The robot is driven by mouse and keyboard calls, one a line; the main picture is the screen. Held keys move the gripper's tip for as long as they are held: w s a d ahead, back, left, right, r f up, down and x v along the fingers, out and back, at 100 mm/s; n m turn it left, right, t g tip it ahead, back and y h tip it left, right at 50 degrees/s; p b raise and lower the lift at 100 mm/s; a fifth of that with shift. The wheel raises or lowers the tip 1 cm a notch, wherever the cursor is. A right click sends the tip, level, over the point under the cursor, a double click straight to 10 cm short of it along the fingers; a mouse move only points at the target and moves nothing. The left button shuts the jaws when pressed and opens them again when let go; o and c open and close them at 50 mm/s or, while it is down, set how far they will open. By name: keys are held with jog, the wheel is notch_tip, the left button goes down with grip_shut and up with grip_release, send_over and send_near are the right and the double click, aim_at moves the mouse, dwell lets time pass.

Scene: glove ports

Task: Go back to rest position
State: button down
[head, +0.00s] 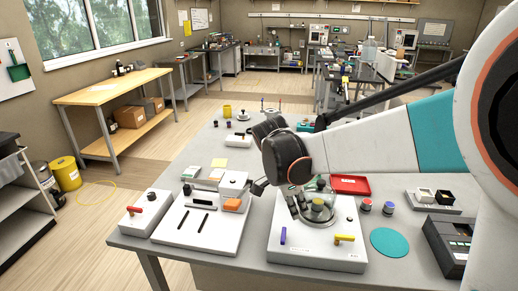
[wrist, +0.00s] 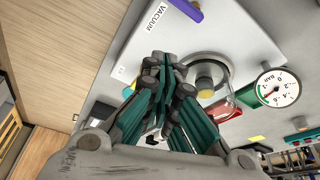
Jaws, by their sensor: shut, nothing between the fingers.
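My gripper is shut and empty; in the wrist view its green and grey fingers (wrist: 165,72) meet at the tips above a white panel (wrist: 135,60) marked VACUUM. The same white panel (head: 310,252) shows in the head view, where my white and teal arm reaches in from the right and its dark joint hides part of the bench. The dome (wrist: 215,65) also shows in the wrist view. I cannot tell whether the fingers touch anything.
A purple handle (head: 283,236) and a yellow handle (head: 344,239) are at the panel's front. A white box with an orange block (head: 232,204) stands left. A red tray (head: 350,185), teal disc (head: 389,242) and dark device (head: 450,242) lie right. A pressure gauge (wrist: 278,88) is near.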

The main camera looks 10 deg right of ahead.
jog(key=s+r+n+t+y+b, duration=0.1)
jog(key=s+n+t+y, duration=0.1)
jog(key=s+n, duration=0.6)
jog(key=s+d+r+n+t+y+b, duration=0.1)
jog(key=s+n+t+b, duration=0.1)
jog(key=s+n+t, duration=0.3)
jog(key=s+n, duration=0.4)
jog(key=s, duration=0.1)
jog(key=shift+d+y, duration=0.3)
jog(key=shift+y, duration=0.1)
